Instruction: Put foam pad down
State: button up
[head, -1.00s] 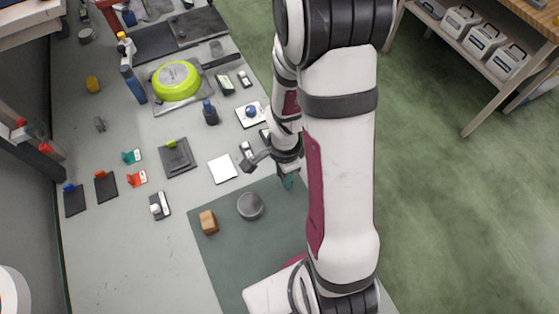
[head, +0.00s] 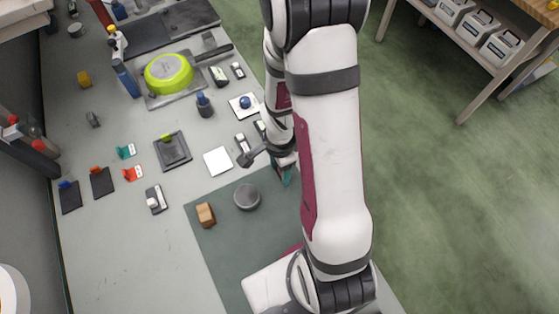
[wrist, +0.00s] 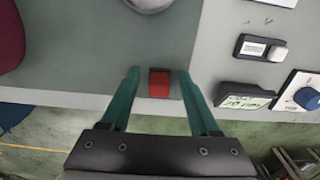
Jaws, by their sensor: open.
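In the wrist view a small red block with dark sides (wrist: 159,84), which may be the foam pad, is on or just above the dark green mat (wrist: 90,55), close to the table edge. My gripper (wrist: 159,74) is open, with one teal finger on each side of the block and a gap showing on both sides. In the head view my gripper (head: 284,173) is over the mat's far right part (head: 228,250), partly covered by my arm. The red block is hidden there.
A grey round tin (head: 247,197) and a wooden block (head: 205,214) stand on the mat. A white square pad (head: 218,161) lies beyond it. A green pan (head: 169,73) sits further back. The front left of the table is clear.

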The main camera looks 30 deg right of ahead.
notch_tip(320, 180, up, 12)
jog(key=s+a+r+n+y, duration=0.1)
jog(key=s+a+r+n, duration=0.7)
jog(key=s+n, duration=0.4)
jog(key=shift+s+a+r+y, duration=0.4)
jog(key=shift+s+a, duration=0.2)
jog(key=shift+a, duration=0.1)
